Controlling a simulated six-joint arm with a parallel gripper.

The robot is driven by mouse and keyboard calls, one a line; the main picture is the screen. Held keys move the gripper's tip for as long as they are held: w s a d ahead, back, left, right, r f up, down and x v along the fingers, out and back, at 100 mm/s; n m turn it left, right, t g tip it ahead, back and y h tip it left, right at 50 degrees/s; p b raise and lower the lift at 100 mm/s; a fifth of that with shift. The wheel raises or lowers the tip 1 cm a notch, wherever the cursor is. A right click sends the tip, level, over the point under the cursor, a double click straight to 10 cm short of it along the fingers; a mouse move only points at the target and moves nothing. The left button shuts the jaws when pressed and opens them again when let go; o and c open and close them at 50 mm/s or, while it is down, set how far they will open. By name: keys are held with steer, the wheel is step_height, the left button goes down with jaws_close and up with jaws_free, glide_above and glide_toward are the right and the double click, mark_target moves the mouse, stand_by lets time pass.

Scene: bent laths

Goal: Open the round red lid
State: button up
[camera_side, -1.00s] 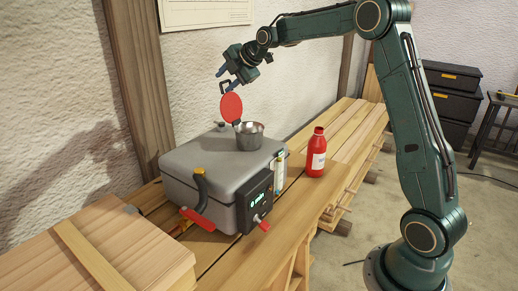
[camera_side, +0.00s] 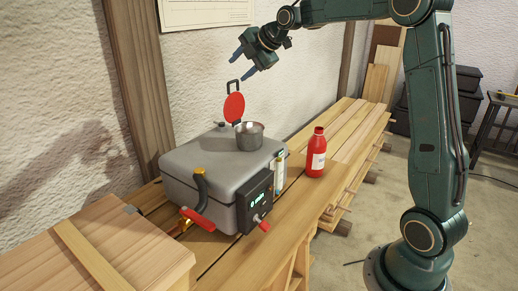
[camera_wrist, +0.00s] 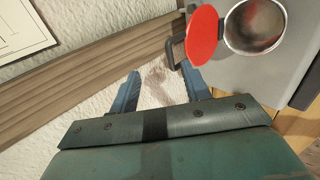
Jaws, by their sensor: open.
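The round red lid (camera_side: 234,107) stands upright, hinged at the rim of a metal pot (camera_side: 250,136) on top of the grey box. Its dark loop handle (camera_side: 233,86) sticks up from its top edge. The pot's mouth is uncovered. My gripper (camera_side: 241,70) is open and empty, just above the lid and its handle and apart from them. In the wrist view my two blue fingers (camera_wrist: 162,88) are spread, with wall between them. The lid (camera_wrist: 202,36), its handle (camera_wrist: 176,50) and the open pot (camera_wrist: 254,26) lie beyond the right finger.
The grey box (camera_side: 215,165) has a hose, red levers and a display panel on its front. A red bottle (camera_side: 316,153) stands on the bench to its right. A wooden box (camera_side: 95,250) is at the front left. The wall is close behind.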

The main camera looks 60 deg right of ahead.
steer(key=shift+s+r, duration=0.35)
steer(key=shift+s, duration=0.1)
steer(key=shift+s, duration=0.1)
steer(key=s+r, duration=0.2)
steer(key=s, duration=1.1)
steer(key=shift+s, duration=0.4)
steer(key=shift+a, duration=0.1)
